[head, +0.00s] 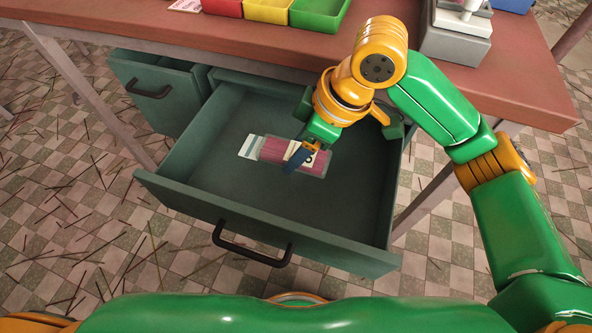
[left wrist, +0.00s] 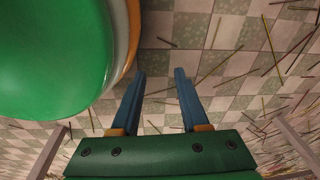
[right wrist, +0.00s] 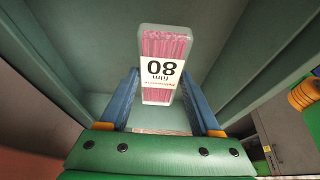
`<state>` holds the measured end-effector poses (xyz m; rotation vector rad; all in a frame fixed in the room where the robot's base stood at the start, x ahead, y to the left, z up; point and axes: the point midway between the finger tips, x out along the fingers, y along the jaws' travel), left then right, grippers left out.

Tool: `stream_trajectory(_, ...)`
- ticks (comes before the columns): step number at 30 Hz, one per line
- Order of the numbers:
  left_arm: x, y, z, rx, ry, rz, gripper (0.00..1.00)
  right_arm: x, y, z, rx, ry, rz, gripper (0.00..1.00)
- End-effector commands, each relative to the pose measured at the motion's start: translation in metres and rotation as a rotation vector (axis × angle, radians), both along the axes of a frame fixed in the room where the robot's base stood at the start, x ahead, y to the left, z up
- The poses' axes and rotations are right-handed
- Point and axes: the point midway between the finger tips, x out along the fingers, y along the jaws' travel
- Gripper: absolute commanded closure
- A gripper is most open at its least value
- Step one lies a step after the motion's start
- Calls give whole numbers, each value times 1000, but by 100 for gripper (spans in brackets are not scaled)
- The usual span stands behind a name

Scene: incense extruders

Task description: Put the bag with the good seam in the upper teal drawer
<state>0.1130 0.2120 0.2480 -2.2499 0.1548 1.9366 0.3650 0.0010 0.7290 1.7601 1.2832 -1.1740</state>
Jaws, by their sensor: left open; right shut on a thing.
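A clear bag of pink incense sticks (head: 270,151) with a white label is inside the open teal drawer (head: 265,235). The label, marked 80, faces the camera in the right wrist view, where the bag (right wrist: 165,45) stands out between the fingers. My right gripper (head: 306,158) reaches down into the drawer, shut on the bag. I cannot tell whether the bag touches the drawer floor. The bag's seam is too small to judge. My left gripper (left wrist: 158,80) is open and empty above the tiled floor; it is not in the head view.
The brown table (head: 180,32) carries red (head: 222,7), yellow (head: 268,10) and green (head: 320,14) bins and a grey device (head: 455,42) at the right. A second teal drawer front (head: 160,92) shows at the left. Loose sticks litter the floor.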

Motion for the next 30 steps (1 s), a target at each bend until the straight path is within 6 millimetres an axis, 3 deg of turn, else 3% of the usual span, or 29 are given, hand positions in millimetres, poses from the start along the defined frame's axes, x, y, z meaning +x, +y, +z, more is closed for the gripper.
stream_trajectory(1, 3, 2, -9, 2, -7, 2, 55, -1, -1, -19, -1, 4, -1, 93)
stream_trajectory(3, 6, 6, -12, 9, -12, 5, 55, 0, -1, -32, 0, 2, -2, 93)
stream_trajectory(9, 10, 17, -22, 26, -21, 13, 55, -1, -1, -62, -1, 2, -1, 93)
stream_trajectory(12, 21, 11, -24, 18, -35, 12, 55, -1, -1, -79, -1, 1, -2, 93)
stream_trajectory(22, 18, 10, -21, 16, -29, 11, 55, 0, 0, -79, 0, 1, -2, 93)
stream_trajectory(23, 18, 10, -21, 16, -28, 11, 55, 0, 0, -79, 0, 1, -2, 28)
stream_trajectory(25, 18, 10, -21, 16, -28, 11, 55, 0, 0, -79, 0, 0, -2, 9)
stream_trajectory(30, 18, 10, -21, 16, -29, 12, 55, 0, 0, -79, 0, 0, -2, 6)
